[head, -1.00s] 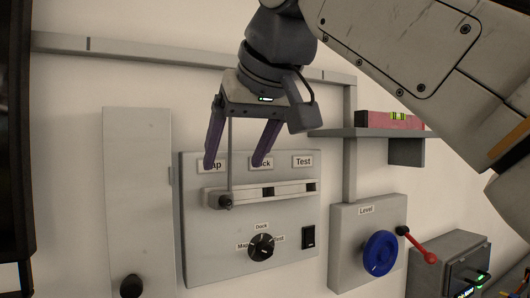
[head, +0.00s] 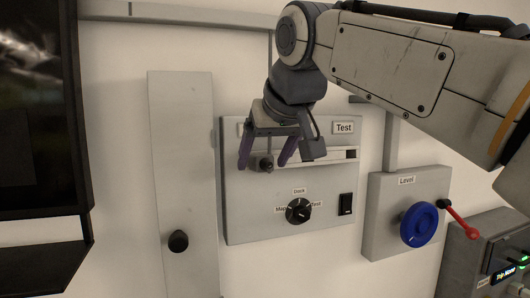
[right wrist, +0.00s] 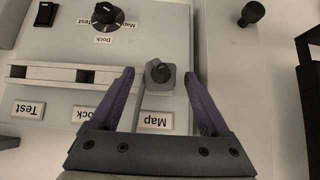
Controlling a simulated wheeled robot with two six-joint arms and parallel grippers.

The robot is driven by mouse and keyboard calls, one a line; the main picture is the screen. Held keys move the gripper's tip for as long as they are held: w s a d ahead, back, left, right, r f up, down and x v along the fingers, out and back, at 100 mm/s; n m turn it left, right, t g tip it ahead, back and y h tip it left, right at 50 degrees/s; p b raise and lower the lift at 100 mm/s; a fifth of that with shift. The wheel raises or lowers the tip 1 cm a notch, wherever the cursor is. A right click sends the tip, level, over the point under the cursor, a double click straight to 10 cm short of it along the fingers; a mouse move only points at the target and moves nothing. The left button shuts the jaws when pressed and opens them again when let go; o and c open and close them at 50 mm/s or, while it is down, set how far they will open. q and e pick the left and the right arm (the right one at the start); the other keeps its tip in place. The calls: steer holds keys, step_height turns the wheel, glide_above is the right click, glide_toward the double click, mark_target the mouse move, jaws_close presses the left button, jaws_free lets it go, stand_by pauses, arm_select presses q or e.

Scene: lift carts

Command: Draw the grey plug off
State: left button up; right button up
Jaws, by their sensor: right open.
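The grey plug (head: 266,164) with a dark round knob sits at the Map end of a pale socket strip (head: 322,157) on a grey wall panel. It also shows in the right wrist view (right wrist: 160,72), above the Map label. My right gripper (head: 263,166) is open, with its purple fingers on either side of the plug. In the right wrist view a gap shows between each finger and the plug. The Dock and Test sockets show as dark square holes. My left gripper is not in view.
Below the strip are a black selector dial (head: 298,210) and a black rocker switch (head: 346,204). A tall panel with a black knob (head: 178,241) stands left.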

jaws_close()
steer(key=c, duration=1.1)
jaws_free()
jaws_close()
steer(key=s+d+b, duration=0.1)
steer(key=s+d, duration=0.1)
steer(key=s, duration=0.4)
steer(key=shift+r, duration=0.45)
steer(key=shift+r, duration=0.1)
step_height(320, 180, up, 7)
steer(key=p, duration=0.6)
steer(key=shift+p, duration=0.35)
